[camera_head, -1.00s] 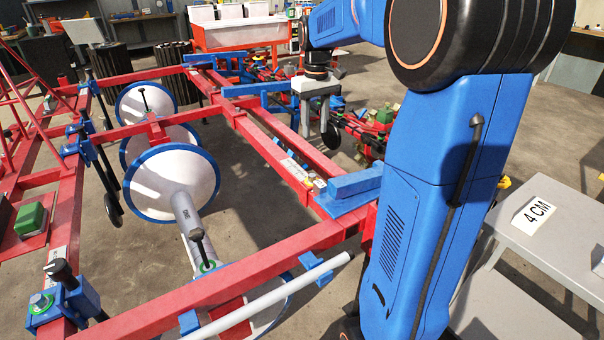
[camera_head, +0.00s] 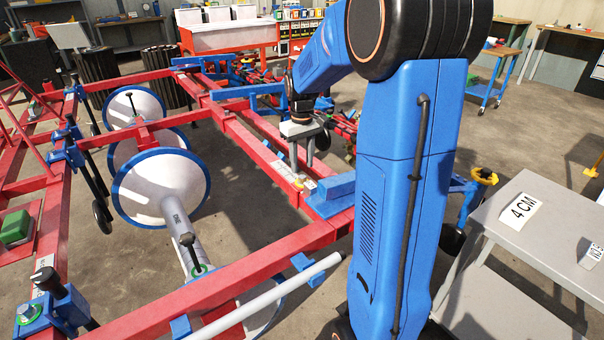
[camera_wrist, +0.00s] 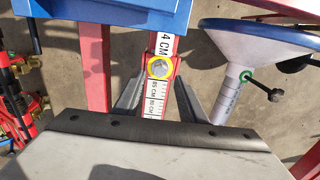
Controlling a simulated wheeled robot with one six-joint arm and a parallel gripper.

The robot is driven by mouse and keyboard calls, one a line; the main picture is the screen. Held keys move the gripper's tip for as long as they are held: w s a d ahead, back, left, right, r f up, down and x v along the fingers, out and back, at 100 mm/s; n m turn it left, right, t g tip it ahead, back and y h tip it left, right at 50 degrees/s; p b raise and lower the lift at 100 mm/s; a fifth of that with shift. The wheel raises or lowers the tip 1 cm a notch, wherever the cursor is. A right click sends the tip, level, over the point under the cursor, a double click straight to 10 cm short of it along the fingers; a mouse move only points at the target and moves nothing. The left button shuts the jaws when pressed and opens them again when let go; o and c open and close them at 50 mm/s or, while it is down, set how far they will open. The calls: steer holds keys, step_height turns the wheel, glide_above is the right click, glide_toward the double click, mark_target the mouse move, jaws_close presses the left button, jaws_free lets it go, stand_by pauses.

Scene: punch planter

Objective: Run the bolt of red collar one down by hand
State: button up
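My gripper (camera_wrist: 158,100) hangs over a red beam with a white centimetre scale (camera_wrist: 154,98). Its two grey fingers are apart, one each side of the scale, with nothing seen between them but the beam. A yellow ring with a bolt-like grey centre (camera_wrist: 159,67) sits on the beam just beyond the fingertips. In the head view my gripper (camera_head: 300,150) is above the long red beam, near a blue block (camera_head: 335,187). A black-handled bolt in a green ring (camera_head: 194,255) stands on the grey tube. I cannot tell which part is red collar one.
White discs with blue rims (camera_head: 160,190) hang inside the red frame (camera_head: 250,265), left of my gripper. A blue part (camera_wrist: 125,14) lies close beyond the fingers in the wrist view.

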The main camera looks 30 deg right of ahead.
mark_target(302, 176)
steer(key=shift+f, duration=2.35)
jaws_close()
